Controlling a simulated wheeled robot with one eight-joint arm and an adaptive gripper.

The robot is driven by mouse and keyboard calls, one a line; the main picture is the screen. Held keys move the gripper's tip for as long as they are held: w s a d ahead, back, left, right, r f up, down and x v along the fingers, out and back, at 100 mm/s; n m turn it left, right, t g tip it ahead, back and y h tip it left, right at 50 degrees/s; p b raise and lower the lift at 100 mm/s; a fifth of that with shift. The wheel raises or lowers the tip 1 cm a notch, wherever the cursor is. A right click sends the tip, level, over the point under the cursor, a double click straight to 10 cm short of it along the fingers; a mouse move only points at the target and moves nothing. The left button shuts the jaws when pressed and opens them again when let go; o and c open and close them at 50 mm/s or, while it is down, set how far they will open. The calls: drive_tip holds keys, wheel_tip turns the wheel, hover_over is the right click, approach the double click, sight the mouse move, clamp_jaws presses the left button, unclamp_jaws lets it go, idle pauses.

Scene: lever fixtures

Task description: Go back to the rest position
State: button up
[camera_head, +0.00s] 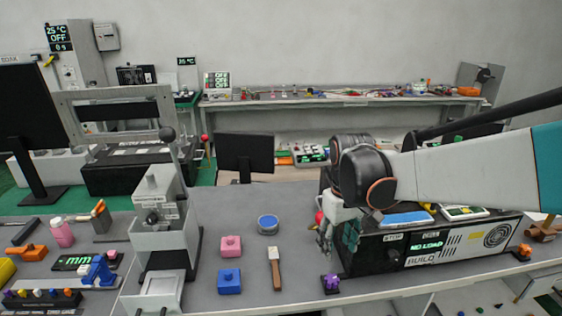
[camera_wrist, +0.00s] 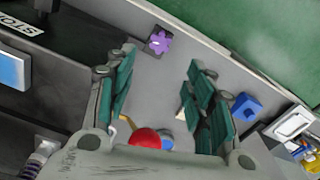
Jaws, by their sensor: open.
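My gripper (camera_head: 338,235) hangs from my arm at the right of the head view, over the grey table beside the left end of a black machine (camera_head: 372,257). In the wrist view my gripper (camera_wrist: 160,95) has its two green-padded fingers wide apart. Nothing is held between them. Grey tabletop, a red ball-like knob (camera_wrist: 145,138) and part of a blue thing (camera_wrist: 167,142) show between or below the fingers. What the red knob is joined to is hidden by the gripper body.
A purple piece (camera_head: 331,282) stands near the table's front edge. A hammer-like tool (camera_head: 275,268), a blue block (camera_head: 229,281), a pink block (camera_head: 231,246) and a blue round dish (camera_head: 268,224) lie left of my gripper. A grey lever fixture (camera_head: 160,230) stands further left.

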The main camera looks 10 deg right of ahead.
drive_tip(key=s+r+m+t, duration=0.1)
drive_tip(key=s+r+t, duration=0.1)
drive_tip(key=s, duration=0.5)
drive_tip(key=s+r+m+t, duration=0.2)
drive_tip(key=s+t, duration=0.3)
drive_tip(key=s, duration=0.3)
drive_tip(key=shift+r, duration=0.45)
drive_tip(key=shift+s+a, duration=0.1)
